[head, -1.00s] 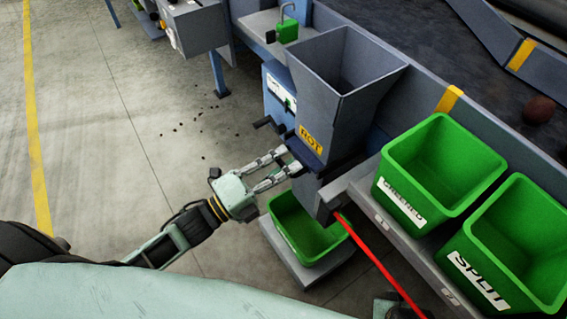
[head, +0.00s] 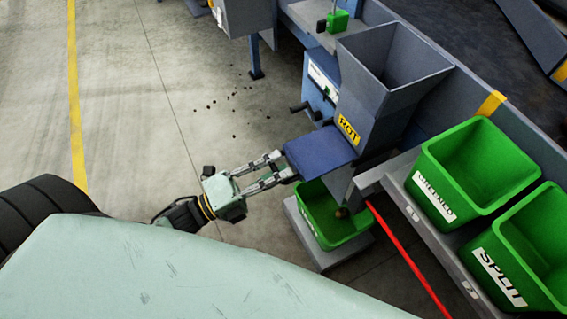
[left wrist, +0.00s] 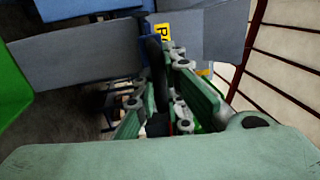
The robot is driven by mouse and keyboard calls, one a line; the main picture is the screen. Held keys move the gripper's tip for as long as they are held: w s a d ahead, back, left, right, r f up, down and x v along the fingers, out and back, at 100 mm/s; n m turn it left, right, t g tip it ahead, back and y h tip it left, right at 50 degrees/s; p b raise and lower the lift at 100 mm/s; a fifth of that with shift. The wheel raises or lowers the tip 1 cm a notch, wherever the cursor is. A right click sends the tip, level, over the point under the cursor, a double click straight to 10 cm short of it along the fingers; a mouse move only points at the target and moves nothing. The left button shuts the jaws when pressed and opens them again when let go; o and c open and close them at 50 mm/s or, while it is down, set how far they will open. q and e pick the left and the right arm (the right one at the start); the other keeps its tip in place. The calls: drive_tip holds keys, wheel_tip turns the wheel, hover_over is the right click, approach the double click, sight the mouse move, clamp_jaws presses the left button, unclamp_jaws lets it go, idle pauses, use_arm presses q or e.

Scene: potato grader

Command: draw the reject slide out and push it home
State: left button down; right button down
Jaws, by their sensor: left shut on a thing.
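The reject slide (head: 320,152), a flat blue plate, sticks out of the grey hopper (head: 388,75) below its yellow ROT label (head: 348,130). My left gripper (head: 288,171) is shut at the slide's outer edge, where a dark handle is mostly hidden by the fingers. In the left wrist view the fingers (left wrist: 165,112) stand around a dark bar (left wrist: 154,65). A green bin (head: 328,222) stands below the slide, with a brown lump (head: 342,212) at the chute's mouth over it. My right gripper is out of view.
Green bins marked GREENED (head: 475,165) and SPLIT (head: 525,250) sit on the shelf at the right. A red bar (head: 405,258) slants down in front of the shelf. A dark crank (head: 302,108) juts out beside the hopper. The floor at left is open, with small dark crumbs.

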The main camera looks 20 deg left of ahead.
use_arm(q)
drive_tip(key=shift+s+f, duration=0.1)
drive_tip(key=shift+f, duration=0.05)
drive_tip(key=c, duration=1.8)
unclamp_jaws()
drive_tip(key=shift+s+a, duration=0.15)
drive_tip(key=shift+a, duration=0.05)
drive_tip(key=shift+c, duration=0.2)
drive_tip(key=v, duration=1.1)
drive_tip(key=shift+s+a, duration=0.25)
drive_tip(key=shift+s, duration=0.1)
